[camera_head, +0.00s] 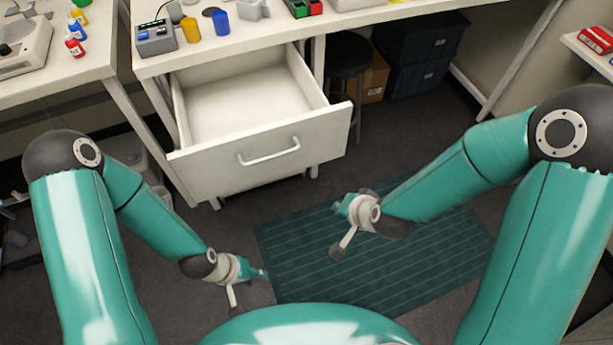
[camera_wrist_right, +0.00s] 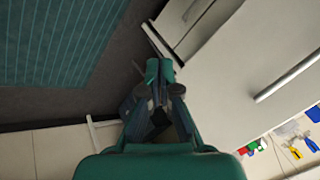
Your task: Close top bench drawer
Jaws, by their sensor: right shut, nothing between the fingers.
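The top bench drawer is pulled well out from under the bench, and its cream front panel (camera_head: 215,168) faces me. Its inside (camera_head: 245,95) looks empty. A pale bar handle (camera_head: 269,151) is on the front. My right gripper (camera_head: 340,205) is low in front of the drawer's right corner, apart from it. In the right wrist view my right gripper (camera_wrist_right: 157,72) is shut and empty, with the drawer front (camera_wrist_right: 230,85) and handle (camera_wrist_right: 287,78) to its right. My left gripper (camera_head: 262,275) hangs low, below the drawer's front; its fingers are too small to read.
The bench top (camera_head: 290,35) holds a grey device (camera_head: 156,38), a yellow cup (camera_head: 190,30) and a blue cup (camera_head: 221,22). A dark stool (camera_head: 348,62) stands right of the drawer. A green mat (camera_head: 400,270) lies on the floor. The space before the drawer is clear.

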